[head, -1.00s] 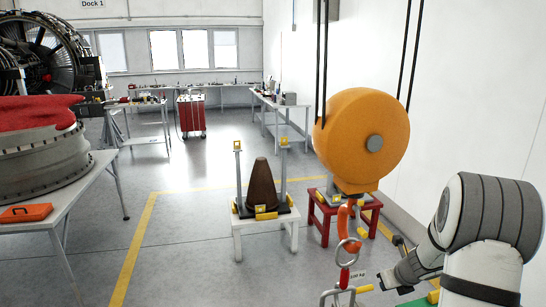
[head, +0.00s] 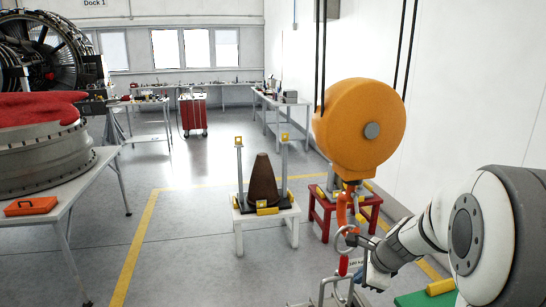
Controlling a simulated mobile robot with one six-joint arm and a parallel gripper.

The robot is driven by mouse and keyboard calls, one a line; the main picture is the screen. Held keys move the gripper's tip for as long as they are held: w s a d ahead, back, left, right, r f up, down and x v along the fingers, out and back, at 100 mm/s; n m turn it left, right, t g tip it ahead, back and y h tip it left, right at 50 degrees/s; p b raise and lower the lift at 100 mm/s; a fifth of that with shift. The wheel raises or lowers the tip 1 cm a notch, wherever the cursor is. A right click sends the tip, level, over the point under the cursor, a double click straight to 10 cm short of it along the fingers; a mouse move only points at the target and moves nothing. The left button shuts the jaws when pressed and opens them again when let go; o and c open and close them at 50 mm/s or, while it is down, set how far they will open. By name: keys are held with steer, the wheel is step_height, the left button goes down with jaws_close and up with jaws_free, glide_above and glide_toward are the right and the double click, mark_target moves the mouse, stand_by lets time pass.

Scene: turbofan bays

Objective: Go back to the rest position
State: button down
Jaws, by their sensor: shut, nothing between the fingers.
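My arm comes in from the right edge and reaches left. My gripper (head: 359,241) is small and dark at its end, shut and empty. It shows close beside the hanging hook and ring (head: 345,238) below the orange hoist (head: 358,130). I cannot tell whether it touches them, as the parts overlap in this view. The fingertips are hard to make out.
A brown cone (head: 263,180) stands on a white stand (head: 239,228). A red stand (head: 321,219) is under the hoist. A table with an orange case (head: 31,206) is at left. A green surface (head: 425,299) lies below my arm. The middle floor is clear.

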steer(key=s+a+r+n+g+h+b, duration=0.1)
steer(key=s+a+n, duration=0.2)
steer(key=s+n, duration=0.7)
steer(key=s+a+r+n+h+b, duration=0.1)
steer(key=s+a+n, duration=0.3)
steer(key=s+n, duration=0.7)
steer(key=shift+s+r+g+h+b, duration=0.35)
steer(key=shift+s+r+b, duration=0.25)
steer(key=shift+s+b, duration=0.25)
